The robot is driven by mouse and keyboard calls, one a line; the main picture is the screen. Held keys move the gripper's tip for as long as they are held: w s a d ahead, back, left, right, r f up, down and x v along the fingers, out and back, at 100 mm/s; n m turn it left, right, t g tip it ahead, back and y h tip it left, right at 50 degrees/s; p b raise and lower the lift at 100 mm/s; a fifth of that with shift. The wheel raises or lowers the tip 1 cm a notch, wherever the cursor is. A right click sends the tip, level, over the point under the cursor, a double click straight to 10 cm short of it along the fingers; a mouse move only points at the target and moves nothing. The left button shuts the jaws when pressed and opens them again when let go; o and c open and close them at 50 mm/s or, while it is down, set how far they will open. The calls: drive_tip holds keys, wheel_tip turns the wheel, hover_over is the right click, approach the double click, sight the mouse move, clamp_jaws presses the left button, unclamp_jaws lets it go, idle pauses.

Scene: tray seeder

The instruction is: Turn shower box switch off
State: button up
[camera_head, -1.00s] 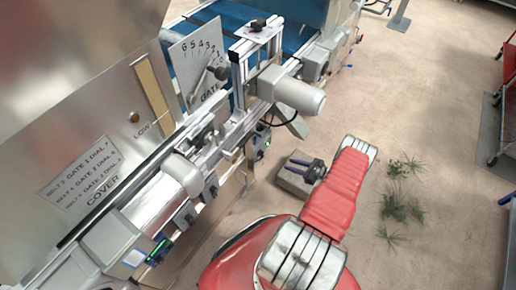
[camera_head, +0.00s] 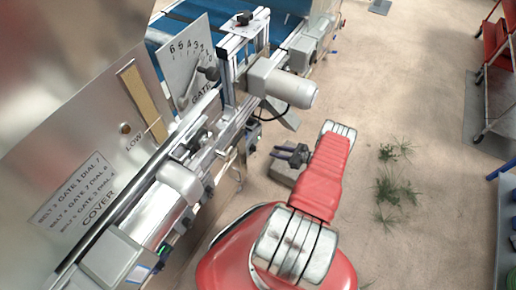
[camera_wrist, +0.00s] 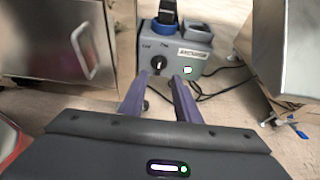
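A grey box (camera_wrist: 203,68) stands ahead of my gripper in the wrist view, probably the shower box. Its front has a round black knob (camera_wrist: 159,63), a small label plate too blurred to read surely, and a small switch (camera_wrist: 187,70) lit white-green. My gripper (camera_wrist: 160,76) is open and empty, its two purple-grey fingers pointing at the box front. In the head view my gripper (camera_head: 292,154) is beside the red arm, low over the floor.
Dark cables (camera_wrist: 225,82) run from the box's right side. A metal cabinet (camera_wrist: 65,40) with a handle stands left of it. In the head view the seeder machine (camera_head: 180,185) fills the left; plant scraps (camera_head: 397,190) lie on open floor, and a red cart (camera_head: 497,65) stands right.

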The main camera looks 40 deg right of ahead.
sight(254, 148)
drive_tip(key=x, duration=1.2)
clamp_jaws()
idle(0.3)
